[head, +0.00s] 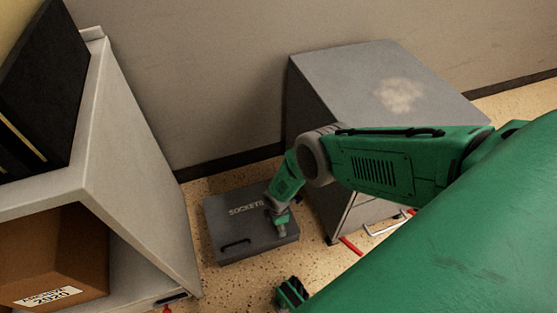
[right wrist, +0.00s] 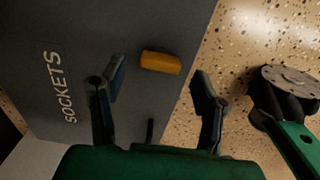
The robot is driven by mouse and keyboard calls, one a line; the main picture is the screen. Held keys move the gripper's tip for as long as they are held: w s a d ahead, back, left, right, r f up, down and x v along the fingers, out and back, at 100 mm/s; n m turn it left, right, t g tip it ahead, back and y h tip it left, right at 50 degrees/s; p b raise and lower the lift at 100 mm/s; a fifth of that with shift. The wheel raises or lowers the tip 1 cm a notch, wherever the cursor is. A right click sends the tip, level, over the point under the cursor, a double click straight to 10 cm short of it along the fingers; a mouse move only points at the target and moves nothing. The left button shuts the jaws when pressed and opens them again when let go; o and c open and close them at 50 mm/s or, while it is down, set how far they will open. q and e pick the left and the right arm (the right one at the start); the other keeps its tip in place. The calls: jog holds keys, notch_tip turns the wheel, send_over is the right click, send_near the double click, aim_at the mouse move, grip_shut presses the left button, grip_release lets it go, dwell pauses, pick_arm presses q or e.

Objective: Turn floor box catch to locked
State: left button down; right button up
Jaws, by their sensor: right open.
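The floor box (head: 226,215) is a flat dark grey case marked SOCKETS, lying on the floor in the head view. It also fills the left of the right wrist view (right wrist: 75,45). Its catch (right wrist: 161,63) is a small orange-yellow bar near the box's edge in the right wrist view. In the head view I cannot make out the catch. My right gripper (head: 279,220) is over the right part of the box. In the right wrist view its open fingers (right wrist: 160,80) stand on either side of the catch, apart from it. My left gripper is not in view.
A grey cabinet (head: 340,70) stands behind and right of the box. A pale shelf unit (head: 135,150) with a brown carton (head: 60,250) and black binders (head: 40,80) stands at left. Speckled floor (head: 225,285) is clear in front of the box.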

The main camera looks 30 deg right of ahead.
notch_tip(320, 180, down, 2)
jog(key=shift+b, duration=0.45)
jog(key=shift+d+f, duration=0.3)
jog(key=shift+a, duration=0.2)
jog(key=c, duration=1.2)
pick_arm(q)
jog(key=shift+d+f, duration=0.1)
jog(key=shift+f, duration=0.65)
pick_arm(e)
jog(key=shift+o, duration=0.3)
